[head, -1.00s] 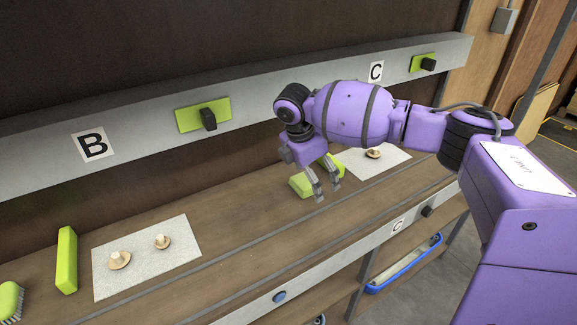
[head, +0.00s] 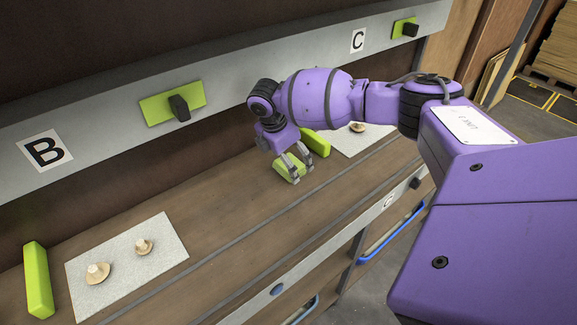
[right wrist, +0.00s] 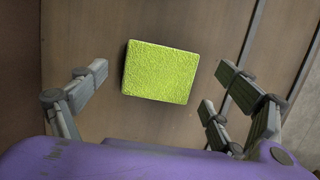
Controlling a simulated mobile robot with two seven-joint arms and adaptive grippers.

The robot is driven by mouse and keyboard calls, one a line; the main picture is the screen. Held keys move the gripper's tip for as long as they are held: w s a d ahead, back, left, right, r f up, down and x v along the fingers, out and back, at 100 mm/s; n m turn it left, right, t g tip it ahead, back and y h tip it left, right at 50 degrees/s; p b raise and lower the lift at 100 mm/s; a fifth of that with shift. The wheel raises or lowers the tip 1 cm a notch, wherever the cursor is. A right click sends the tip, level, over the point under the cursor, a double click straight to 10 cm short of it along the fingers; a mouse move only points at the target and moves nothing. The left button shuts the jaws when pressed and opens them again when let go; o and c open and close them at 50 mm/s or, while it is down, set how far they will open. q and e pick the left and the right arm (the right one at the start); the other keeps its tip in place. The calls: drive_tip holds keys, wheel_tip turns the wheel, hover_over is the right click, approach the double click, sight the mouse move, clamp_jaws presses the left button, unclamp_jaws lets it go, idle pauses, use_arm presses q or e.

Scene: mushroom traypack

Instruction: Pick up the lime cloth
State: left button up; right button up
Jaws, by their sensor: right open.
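The lime cloth (head: 285,172) lies flat on the wooden shelf as a small, thick folded square. In the right wrist view the lime cloth (right wrist: 160,72) shows its rough, textured top face, slightly turned. My right gripper (head: 300,174) is just above it in the head view, fingers pointing down. In the right wrist view my right gripper (right wrist: 165,95) is open and empty, its fingers wide apart to the left and right of the cloth without visible contact. My left gripper is not in view.
A lime block (head: 316,142) stands just behind the cloth. A pale mat (head: 360,143) with a mushroom (head: 357,127) is at right. Another mat (head: 140,265) with two mushrooms and an upright lime block (head: 38,280) are at left. A grey rail (head: 225,95) runs behind.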

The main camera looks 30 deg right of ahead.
drive_tip(key=c, duration=1.1)
drive_tip(key=shift+c, duration=0.2)
drive_tip(key=shift+r, duration=0.6)
wheel_tip(320, 180, up, 2)
drive_tip(key=shift+r, duration=0.15)
drive_tip(key=s+a+r+p, duration=0.1)
drive_tip(key=s+a+r, duration=0.7)
drive_tip(key=a, duration=0.3)
drive_tip(key=shift+s+r, duration=0.15)
drive_tip(key=shift+r, duration=0.6)
drive_tip(key=shift+a, duration=0.1)
